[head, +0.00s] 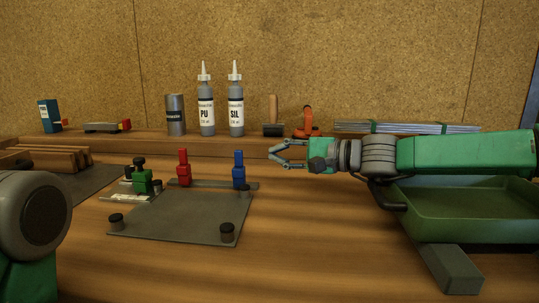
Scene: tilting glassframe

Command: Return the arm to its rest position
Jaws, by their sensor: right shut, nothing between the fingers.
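My right arm comes in from the right edge, with green and grey links, and points left above the wooden bench (330,235). My right gripper (272,154) is shut and empty. It is in front of the back ledge, to the right of the blue clamp (239,170) and apart from it. A grey plate (180,218) with black knobs lies left of the gripper. A red clamp (183,168) and a green clamp (142,180) stand along its far side. Part of my left arm fills the lower left corner; its gripper is out of view.
A green tray (470,232) lies under my right forearm, with a grey block (450,268) at its front. Bottles marked PU (207,112) and SIL (236,112), a grey can (175,115) and an orange tool (306,123) line the back ledge. Wood strips (45,160) lie left.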

